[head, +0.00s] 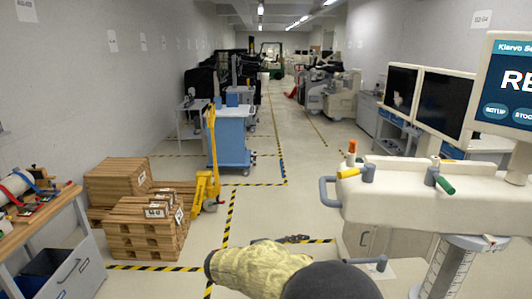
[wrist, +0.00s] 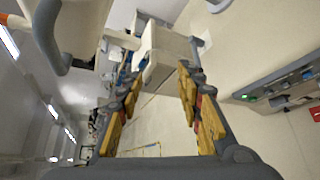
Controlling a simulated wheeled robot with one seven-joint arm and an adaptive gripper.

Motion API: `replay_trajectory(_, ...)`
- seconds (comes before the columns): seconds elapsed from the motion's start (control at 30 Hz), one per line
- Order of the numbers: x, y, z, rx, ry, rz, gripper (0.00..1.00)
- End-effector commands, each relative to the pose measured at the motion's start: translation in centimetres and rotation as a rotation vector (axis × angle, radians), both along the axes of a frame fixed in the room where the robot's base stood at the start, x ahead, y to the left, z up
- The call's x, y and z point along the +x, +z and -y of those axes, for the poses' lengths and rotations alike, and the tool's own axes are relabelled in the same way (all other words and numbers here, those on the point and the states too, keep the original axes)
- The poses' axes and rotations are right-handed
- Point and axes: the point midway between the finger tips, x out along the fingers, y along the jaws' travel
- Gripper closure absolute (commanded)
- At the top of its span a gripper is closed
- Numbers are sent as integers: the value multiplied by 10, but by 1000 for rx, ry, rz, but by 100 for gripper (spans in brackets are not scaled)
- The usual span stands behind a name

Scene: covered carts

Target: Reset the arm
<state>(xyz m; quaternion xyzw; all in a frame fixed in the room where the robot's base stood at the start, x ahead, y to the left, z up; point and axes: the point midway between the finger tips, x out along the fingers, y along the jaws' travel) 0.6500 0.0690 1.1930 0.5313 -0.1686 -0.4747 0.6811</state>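My arm, in a pale yellow cover with a dark rounded link, reaches in from the bottom middle of the head view. A small dark part of my gripper (head: 294,239) shows just beyond the cover. In the wrist view my gripper (wrist: 160,66) has its two yellow-padded fingers spread wide apart. Nothing is held between them. The view between the fingers shows pale floor and a light boxy unit farther off. The covered cart (head: 430,200), cream with a grey side handle, stands right of my arm in the head view, apart from it.
Wooden pallets (head: 145,238) and a yellow pallet jack (head: 207,185) stand left. A workbench (head: 48,222) is at the left edge. A blue cart (head: 232,137) stands farther back. Monitors (head: 443,101) stand behind the covered cart. The taped aisle ahead (head: 262,185) is clear.

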Motion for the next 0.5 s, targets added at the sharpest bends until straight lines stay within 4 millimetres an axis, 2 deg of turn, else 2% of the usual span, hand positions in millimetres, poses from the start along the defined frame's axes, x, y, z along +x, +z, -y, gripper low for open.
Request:
replay_trajectory(0.1,-56,-27,20,188,-75,-139,64)
replay_trajectory(0.2,-107,-43,33,370,-146,-220,64)
replay_trajectory(0.4,-205,-51,39,763,-277,-255,64)
replay_trajectory(0.5,-243,-47,36,941,-329,-221,64)
